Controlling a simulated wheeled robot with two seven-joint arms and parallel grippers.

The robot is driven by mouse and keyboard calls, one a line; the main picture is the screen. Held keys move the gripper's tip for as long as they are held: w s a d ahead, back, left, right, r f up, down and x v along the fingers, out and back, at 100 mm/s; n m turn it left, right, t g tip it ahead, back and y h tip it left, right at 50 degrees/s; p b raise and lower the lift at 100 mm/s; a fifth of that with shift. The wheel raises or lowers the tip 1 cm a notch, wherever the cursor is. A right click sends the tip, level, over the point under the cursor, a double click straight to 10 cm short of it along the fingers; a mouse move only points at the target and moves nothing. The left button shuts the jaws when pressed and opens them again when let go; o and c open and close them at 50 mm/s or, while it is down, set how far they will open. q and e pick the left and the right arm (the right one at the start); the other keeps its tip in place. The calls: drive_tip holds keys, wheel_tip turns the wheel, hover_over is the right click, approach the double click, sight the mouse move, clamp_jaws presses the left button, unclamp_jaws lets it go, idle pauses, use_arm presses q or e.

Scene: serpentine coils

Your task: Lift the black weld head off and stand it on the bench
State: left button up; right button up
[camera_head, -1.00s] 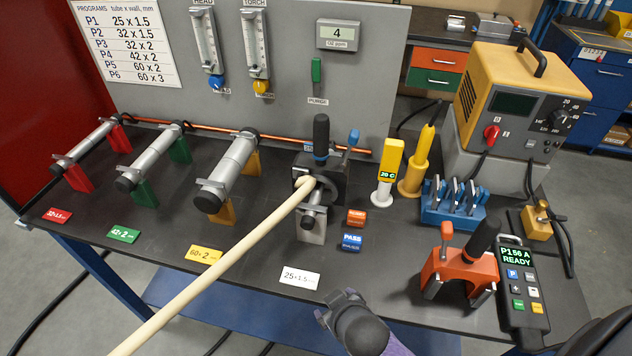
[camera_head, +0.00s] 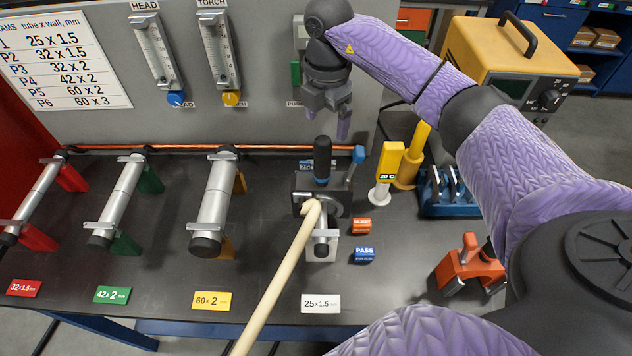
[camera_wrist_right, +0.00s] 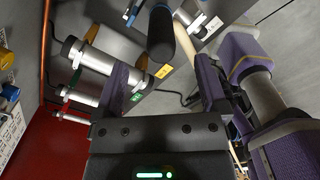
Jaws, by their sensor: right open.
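The black weld head (camera_head: 336,201) sits around the tube at the 25 x 1.5 station, with its dark upright handle (camera_head: 322,160) pointing up. A blue lever (camera_head: 356,155) stands beside it and a beige hose (camera_head: 277,280) runs from its front. My right gripper (camera_head: 328,122) is open and empty, fingers down, just above the handle. In the right wrist view the handle (camera_wrist_right: 160,38) shows between and beyond the spread fingers (camera_wrist_right: 164,88), apart from them. The black bench (camera_head: 150,280) carries it all. My left gripper is not in view.
Other clamped tubes (camera_head: 213,205) stand to the left. A yellow-topped tool (camera_head: 388,165), the REJECT block (camera_head: 361,225), the PASS block (camera_head: 363,254) and an orange clamp (camera_head: 468,268) are to the right. The upright panel (camera_head: 270,110) stands behind. Bench around the blocks is partly clear.

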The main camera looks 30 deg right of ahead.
sight(324, 138)
drive_tip(key=f, duration=0.7)
drive_tip(key=shift+s+a+f+p, duration=0.1)
drive_tip(key=shift+a+f+p, duration=0.1)
drive_tip(key=shift+p, duration=0.1)
drive_tip(key=shift+r, duration=0.1)
clamp_jaws()
drive_tip(key=shift+r, duration=0.1)
idle(0.6)
